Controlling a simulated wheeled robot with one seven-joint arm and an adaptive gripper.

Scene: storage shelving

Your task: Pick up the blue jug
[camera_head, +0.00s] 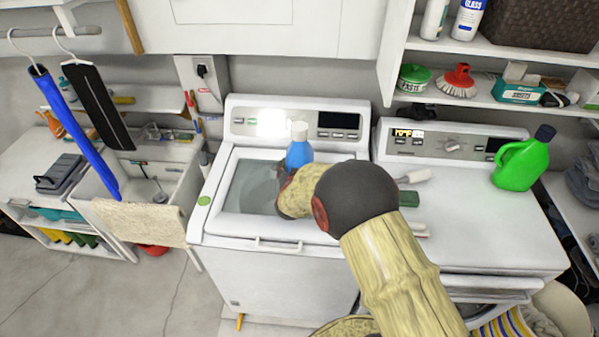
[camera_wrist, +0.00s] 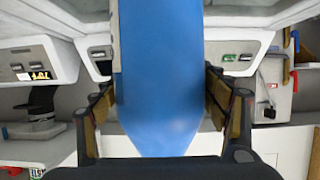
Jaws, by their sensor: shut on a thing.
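The blue jug (camera_head: 299,154) with a white cap shows upright over the back of the left white washer's lid in the head view. My arm hides its lower part, so I cannot tell whether its base touches the lid. In the wrist view the blue jug (camera_wrist: 158,70) fills the middle, between the two fingers. My gripper (camera_wrist: 160,98) is shut on it, one finger on each side. In the head view my gripper is mostly hidden behind my wrist.
The left washer (camera_head: 270,248) has a raised back panel behind the jug. A second machine (camera_head: 470,225) on the right carries a green jug (camera_head: 522,160) with a dark cap. A shelf (camera_head: 470,98) with several supplies hangs above it. A sink (camera_head: 150,190) stands at left.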

